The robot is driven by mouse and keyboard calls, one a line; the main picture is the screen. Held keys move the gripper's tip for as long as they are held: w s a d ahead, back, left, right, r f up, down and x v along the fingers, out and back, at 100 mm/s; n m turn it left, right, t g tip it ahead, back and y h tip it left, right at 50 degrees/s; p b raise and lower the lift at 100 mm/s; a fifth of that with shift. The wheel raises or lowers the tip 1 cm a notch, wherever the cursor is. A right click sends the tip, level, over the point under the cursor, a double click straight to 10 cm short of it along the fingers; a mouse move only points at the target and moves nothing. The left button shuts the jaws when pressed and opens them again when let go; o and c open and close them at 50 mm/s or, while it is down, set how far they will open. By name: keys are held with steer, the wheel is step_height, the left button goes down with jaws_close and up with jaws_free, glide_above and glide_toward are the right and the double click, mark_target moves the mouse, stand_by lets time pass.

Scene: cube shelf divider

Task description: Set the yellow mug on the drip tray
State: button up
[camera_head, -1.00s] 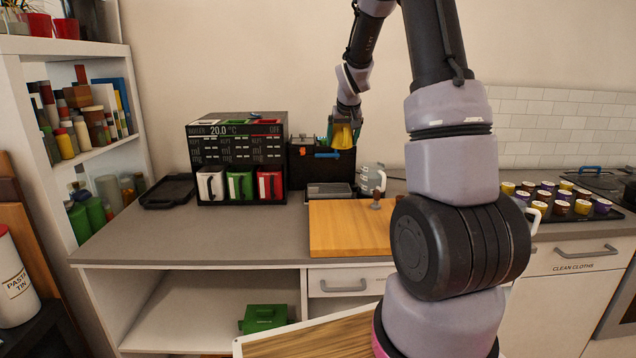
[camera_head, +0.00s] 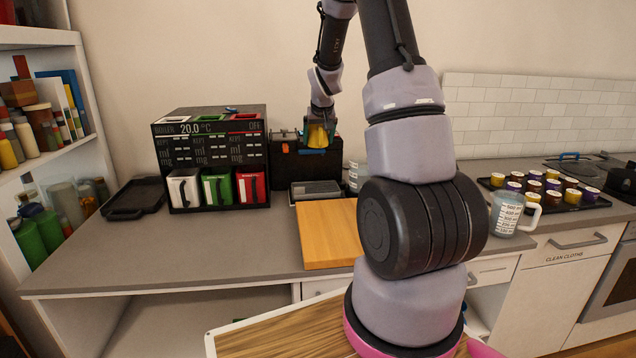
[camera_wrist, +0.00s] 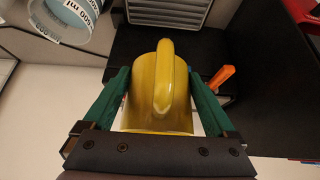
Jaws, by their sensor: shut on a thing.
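The yellow mug (camera_head: 318,136) is held in the air at the black machine (camera_head: 292,168) on the counter; how high it is above the machine I cannot tell. In the wrist view the mug (camera_wrist: 147,100) sits between the green fingers of my gripper (camera_wrist: 158,76), which is shut on it. Its handle points up toward the camera. My gripper also shows small in the head view (camera_head: 320,122). A grey ribbed tray (camera_head: 318,187), which looks like the drip tray, lies in front of the machine. It shows at the wrist view's top edge (camera_wrist: 168,12), beyond the mug.
A dispenser with white, green and red containers (camera_head: 210,150) stands left of the machine. A wooden board (camera_head: 325,235) lies in front. A measuring jug (camera_head: 507,213) and a black tray of several small cups (camera_head: 600,202) stand right. An empty black tray (camera_head: 130,200) lies far left.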

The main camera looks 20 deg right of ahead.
mark_target(318, 188)
step_height(318, 188, down, 16)
steer(key=shift+r, duration=0.2)
steer(key=shift+f, duration=0.15)
steer(key=o, duration=1.4)
steer(key=shift+c, duration=0.2)
